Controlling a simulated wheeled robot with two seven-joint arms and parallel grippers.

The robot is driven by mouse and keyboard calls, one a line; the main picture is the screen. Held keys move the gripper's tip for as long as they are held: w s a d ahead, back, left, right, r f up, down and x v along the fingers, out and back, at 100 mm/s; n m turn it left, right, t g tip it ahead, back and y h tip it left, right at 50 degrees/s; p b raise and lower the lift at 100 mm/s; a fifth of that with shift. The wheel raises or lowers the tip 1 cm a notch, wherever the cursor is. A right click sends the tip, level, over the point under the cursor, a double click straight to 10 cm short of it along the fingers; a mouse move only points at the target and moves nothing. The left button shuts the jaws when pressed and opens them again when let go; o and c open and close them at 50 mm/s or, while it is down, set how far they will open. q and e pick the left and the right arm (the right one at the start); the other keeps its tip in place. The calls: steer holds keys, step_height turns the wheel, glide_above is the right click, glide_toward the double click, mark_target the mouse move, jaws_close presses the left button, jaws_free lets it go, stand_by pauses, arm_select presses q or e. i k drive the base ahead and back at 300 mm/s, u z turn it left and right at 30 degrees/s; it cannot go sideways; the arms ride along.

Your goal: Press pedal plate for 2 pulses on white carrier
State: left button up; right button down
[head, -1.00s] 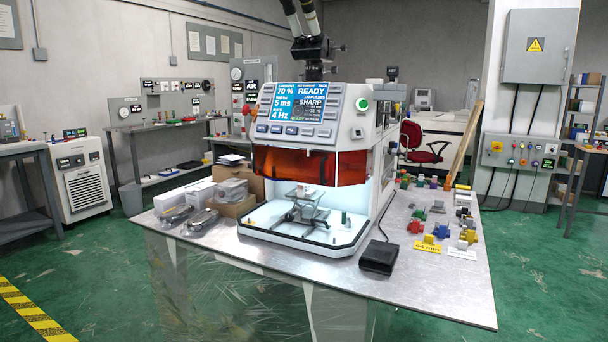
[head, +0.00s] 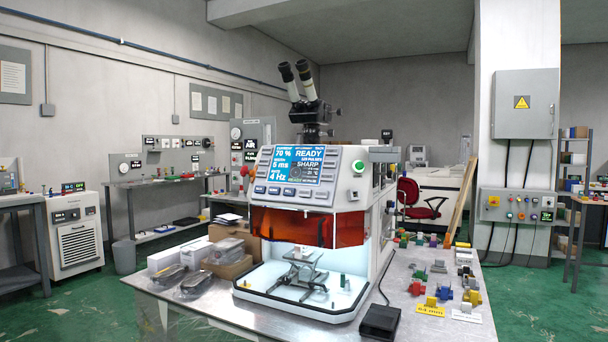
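The black pedal plate (head: 380,321) lies on the metal table (head: 432,328), just right of the white machine's front, with a cable running back from it. The machine (head: 352,220) has a lit blue screen (head: 300,165) reading READY, 70 %, 5 ms and 4 Hz. Inside its open, lit chamber, below an orange shield (head: 292,226), stands a small metal stage (head: 302,272). A small green piece stands to the right of the stage. I cannot make out which item is the white carrier. Neither of my grippers shows in the head view.
Boxes (head: 228,262) and clear-wrapped packs (head: 193,284) sit left of the machine. Several coloured clamp-like pieces (head: 443,292) stand on the right of the table, with a yellow label (head: 430,310) and a white label (head: 466,316). A red chair (head: 415,200) is behind.

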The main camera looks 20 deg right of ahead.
mark_target(374, 318)
steer(key=z, duration=0.5)
steer(key=i, duration=0.95)
steer(key=z, duration=0.1)
